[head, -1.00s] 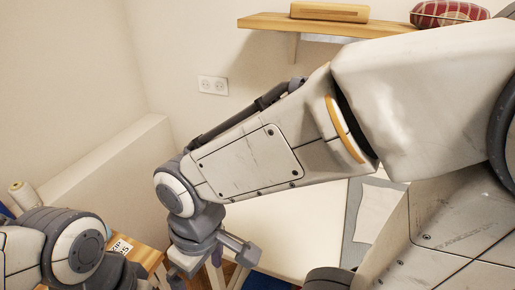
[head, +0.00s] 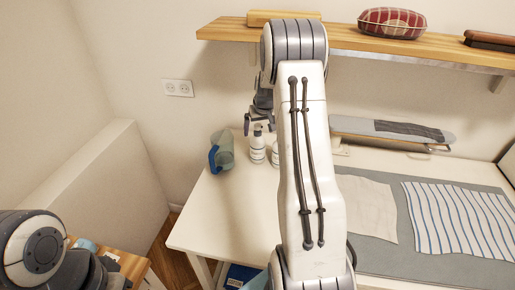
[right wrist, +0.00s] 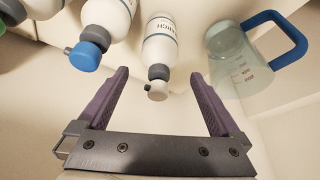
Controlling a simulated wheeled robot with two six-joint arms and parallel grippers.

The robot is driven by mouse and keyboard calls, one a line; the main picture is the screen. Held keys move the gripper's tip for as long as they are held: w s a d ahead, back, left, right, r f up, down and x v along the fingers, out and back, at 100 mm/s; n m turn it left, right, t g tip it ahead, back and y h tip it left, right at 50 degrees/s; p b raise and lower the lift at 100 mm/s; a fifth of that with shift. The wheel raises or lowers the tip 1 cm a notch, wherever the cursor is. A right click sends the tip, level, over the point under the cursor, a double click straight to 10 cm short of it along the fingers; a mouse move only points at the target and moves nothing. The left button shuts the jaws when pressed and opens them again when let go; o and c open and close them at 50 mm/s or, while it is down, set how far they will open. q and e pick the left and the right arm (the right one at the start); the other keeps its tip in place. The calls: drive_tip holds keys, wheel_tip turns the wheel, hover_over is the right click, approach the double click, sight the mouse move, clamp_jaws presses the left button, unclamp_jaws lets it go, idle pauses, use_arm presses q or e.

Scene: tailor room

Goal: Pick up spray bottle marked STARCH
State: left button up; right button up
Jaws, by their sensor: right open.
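My right gripper (head: 257,122) is open and empty, just above this bottle in the head view. In the right wrist view the bottle's capped end lies between and beyond the fingertips of the gripper (right wrist: 161,75), with gaps on both sides. Part of my left arm shows at the lower left; its gripper fingers are not seen.
A similar bottle with a blue cap (right wrist: 88,50) stands close beside it. A clear jug with a blue handle (head: 224,150) stands on the other side. The table (head: 215,215) is clear in front. A wooden shelf (head: 380,42) hangs above.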

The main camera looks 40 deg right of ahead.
sight(258, 141)
drive_tip(key=x, duration=0.2)
drive_tip(key=shift+w+f+p, duration=0.1)
drive_tip(key=shift+f+p, duration=0.2)
drive_tip(key=shift+f, duration=0.05)
drive_tip(key=x, duration=0.1)
drive_tip(key=p+x, duration=0.2)
drive_tip(key=x, duration=0.1)
drive_tip(key=shift+s+f, duration=0.2)
drive_tip(key=shift+s, duration=0.1)
drive_tip(key=shift+w+f, duration=0.2)
drive_tip(key=shift+f, duration=0.3)
drive_tip(key=shift+r, duration=0.1)
clamp_jaws()
